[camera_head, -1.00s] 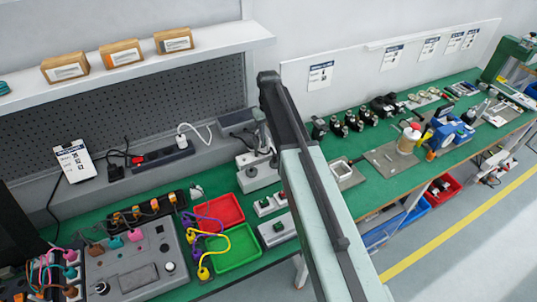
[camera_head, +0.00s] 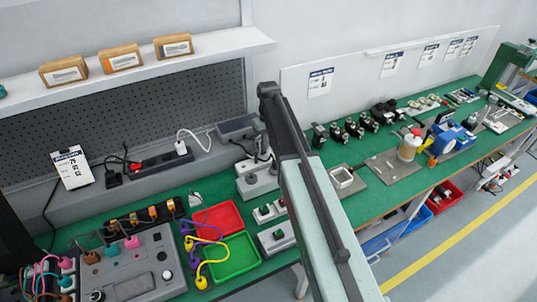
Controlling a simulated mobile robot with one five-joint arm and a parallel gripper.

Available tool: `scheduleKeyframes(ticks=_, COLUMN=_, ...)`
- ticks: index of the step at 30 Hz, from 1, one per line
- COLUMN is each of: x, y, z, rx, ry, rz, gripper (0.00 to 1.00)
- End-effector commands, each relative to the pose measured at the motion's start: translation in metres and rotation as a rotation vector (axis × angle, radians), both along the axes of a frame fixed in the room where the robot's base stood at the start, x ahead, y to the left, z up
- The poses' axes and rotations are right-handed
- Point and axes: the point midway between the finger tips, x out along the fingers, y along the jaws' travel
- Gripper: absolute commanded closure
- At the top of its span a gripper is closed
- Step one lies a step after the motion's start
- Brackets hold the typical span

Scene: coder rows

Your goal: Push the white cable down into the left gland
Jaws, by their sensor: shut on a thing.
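My arm rises from the bottom centre and bends over at a dark joint. Past the joint, my gripper (camera_head: 263,151) shows only as a small grey end, partly behind my arm, low over a grey box (camera_head: 257,184) on the green bench. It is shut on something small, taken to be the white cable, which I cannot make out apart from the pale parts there. Small white parts stand on the box's left side. I cannot tell the left gland from them, nor how deep the cable sits.
A red tray (camera_head: 217,205) and a green tray (camera_head: 236,270) lie left of the box. A grey control panel (camera_head: 135,265) with coloured plugs is at lower left. A power strip (camera_head: 163,161) with a white plug and lead lies behind. More fixtures line the bench to the right.

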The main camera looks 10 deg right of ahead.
Motion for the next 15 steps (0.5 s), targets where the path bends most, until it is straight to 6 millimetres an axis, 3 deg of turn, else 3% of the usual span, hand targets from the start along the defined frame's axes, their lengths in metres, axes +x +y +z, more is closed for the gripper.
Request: scheduleKeyframes(ticks=15, x=0.0, y=-0.0001, z=0.0055, rx=0.0, ry=0.0, rz=0.0, gripper=1.0)
